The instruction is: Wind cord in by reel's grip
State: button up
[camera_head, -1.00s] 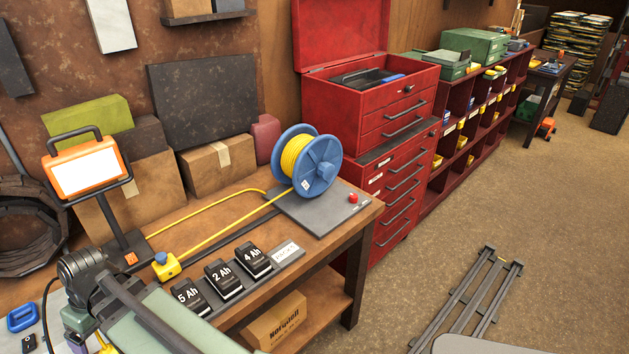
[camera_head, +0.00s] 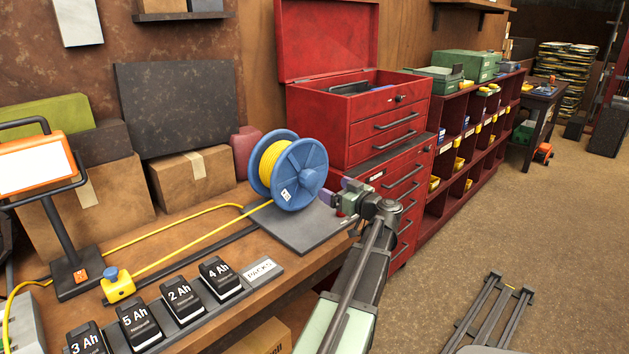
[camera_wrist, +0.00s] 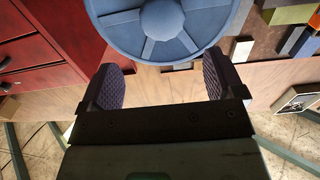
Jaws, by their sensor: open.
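The blue reel (camera_head: 298,174) with yellow cord (camera_head: 270,166) wound on it stands on a grey base plate (camera_head: 290,232) near the bench's right end. Yellow cord runs from it leftward across the bench, one line reaching a yellow block with a blue knob (camera_head: 118,284). My gripper (camera_head: 338,198) is just right of the reel, facing its side. In the wrist view my gripper (camera_wrist: 164,86) is open, with the reel's blue disc and round hub (camera_wrist: 162,18) ahead beyond the fingertips. Nothing is between the fingers. I cannot make out the reel's grip.
Black battery packs (camera_head: 180,298) stand in a row at the bench front. An orange work lamp (camera_head: 35,163) is at left. Cardboard boxes (camera_head: 190,178) stand behind the cord. A red tool chest (camera_head: 365,125) is close behind my arm. The floor at right is mostly clear.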

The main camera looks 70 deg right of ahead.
aim_at(312, 179)
jog(key=x, duration=1.1)
jog(key=shift+a, duration=0.2)
jog(key=c, duration=1.3)
jog(key=shift+w, duration=0.1)
